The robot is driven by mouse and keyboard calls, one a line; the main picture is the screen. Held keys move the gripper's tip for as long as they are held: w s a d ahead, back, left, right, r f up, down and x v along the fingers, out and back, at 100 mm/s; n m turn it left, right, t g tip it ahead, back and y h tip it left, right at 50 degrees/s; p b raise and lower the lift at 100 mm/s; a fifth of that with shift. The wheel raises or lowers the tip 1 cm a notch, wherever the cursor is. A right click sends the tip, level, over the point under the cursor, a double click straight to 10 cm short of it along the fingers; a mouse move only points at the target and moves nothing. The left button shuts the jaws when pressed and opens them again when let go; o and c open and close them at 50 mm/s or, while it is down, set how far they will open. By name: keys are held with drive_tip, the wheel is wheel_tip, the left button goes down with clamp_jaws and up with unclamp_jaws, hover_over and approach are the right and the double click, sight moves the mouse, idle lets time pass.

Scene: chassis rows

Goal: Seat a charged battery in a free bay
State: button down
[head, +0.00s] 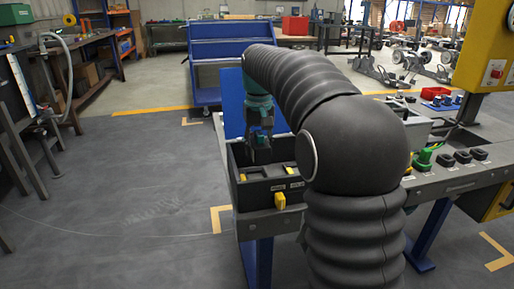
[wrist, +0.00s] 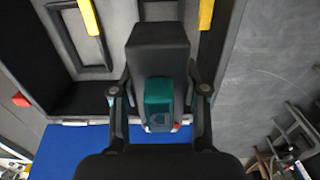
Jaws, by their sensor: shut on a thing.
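My gripper (head: 260,152) hangs over a black bay box (head: 262,196) at the near left end of the bench. In the wrist view my gripper (wrist: 159,95) is shut on a dark block with a teal end, which looks like the battery (wrist: 158,45). A small red mark shows on its teal end. The box holds framed bays with yellow strips. A bay on the left (wrist: 78,38) looks empty. Another bay frame shows partly behind the battery, which hides much of it. I cannot tell whether the battery touches the bay.
My own arm hides much of the bench in the head view. A green-handled item (head: 424,158) and black sockets (head: 462,157) sit on the bench at right. A blue cart (head: 207,95) stands behind. The floor at left is clear.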

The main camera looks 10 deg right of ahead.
drive_tip(key=shift+w+f, duration=0.15)
drive_tip(key=shift+f, duration=0.2)
wheel_tip(320, 180, down, 6)
drive_tip(key=b, duration=0.7)
drive_tip(key=shift+a+f, duration=0.1)
drive_tip(key=shift+f, duration=0.1)
drive_tip(key=shift+r+p, duration=0.1)
drive_tip(key=shift+p, duration=0.4)
idle(0.5)
drive_tip(key=shift+f+b, duration=0.5)
drive_tip(key=shift+f, duration=0.55)
drive_tip(key=shift+s+f, duration=0.25)
drive_tip(key=shift+f, duration=0.15)
drive_tip(key=c, duration=0.5)
unclamp_jaws()
drive_tip(key=shift+w+f, duration=0.1)
drive_tip(key=shift+f, duration=0.05)
